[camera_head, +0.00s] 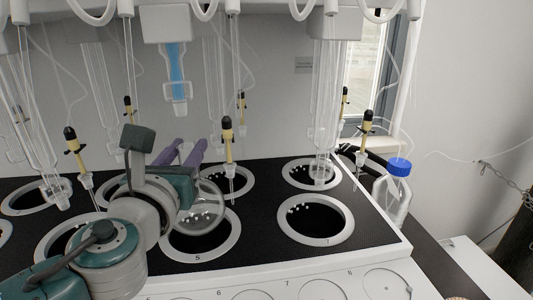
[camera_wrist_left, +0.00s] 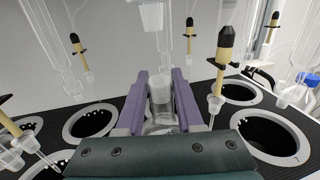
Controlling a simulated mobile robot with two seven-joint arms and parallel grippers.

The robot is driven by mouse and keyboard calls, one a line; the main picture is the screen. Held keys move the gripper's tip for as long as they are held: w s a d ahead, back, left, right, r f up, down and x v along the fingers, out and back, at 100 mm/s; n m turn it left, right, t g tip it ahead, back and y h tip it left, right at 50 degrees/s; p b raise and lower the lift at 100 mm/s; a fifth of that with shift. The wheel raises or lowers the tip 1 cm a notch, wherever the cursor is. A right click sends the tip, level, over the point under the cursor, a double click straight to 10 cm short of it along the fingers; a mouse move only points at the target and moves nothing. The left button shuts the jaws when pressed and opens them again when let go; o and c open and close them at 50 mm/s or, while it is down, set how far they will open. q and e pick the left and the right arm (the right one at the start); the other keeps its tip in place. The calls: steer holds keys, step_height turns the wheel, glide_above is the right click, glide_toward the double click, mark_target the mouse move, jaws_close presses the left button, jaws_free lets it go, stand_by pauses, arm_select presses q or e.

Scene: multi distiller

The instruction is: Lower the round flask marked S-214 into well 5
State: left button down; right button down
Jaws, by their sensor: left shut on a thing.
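A clear round flask (camera_head: 207,212) is held by my left gripper (camera_head: 186,152), whose purple fingers are shut on its neck. In the left wrist view the flask (camera_wrist_left: 161,112) shows between the two fingers (camera_wrist_left: 160,82). No marking on it can be read. In the head view the flask overlaps the upper part of well 5 (camera_head: 233,245), a dark round opening with a white ring numbered 5. The flask's bottom appears over the back of this opening; its exact height cannot be told. My left arm hides part of the ring's left side. My right gripper is out of view.
Other ringed wells surround it, including one at the right (camera_head: 345,236) and one behind (camera_head: 247,180). Yellow droppers with black tops (camera_head: 227,140) and glass tubes hang close by. A blue-filled condenser (camera_head: 176,65) hangs above. A blue-capped bottle (camera_head: 397,195) stands at the right.

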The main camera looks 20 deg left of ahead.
arm_select(q)
step_height(320, 180, down, 7)
steer(key=b, duration=0.7)
steer(key=shift+w+a+f, duration=0.1)
steer(key=shift+f, duration=0.1)
steer(key=shift+r, duration=0.1)
steer(key=shift+f, duration=0.2)
stand_by(0.3)
steer(key=shift+c, duration=2.3)
jaws_free()
steer(key=v, duration=1)
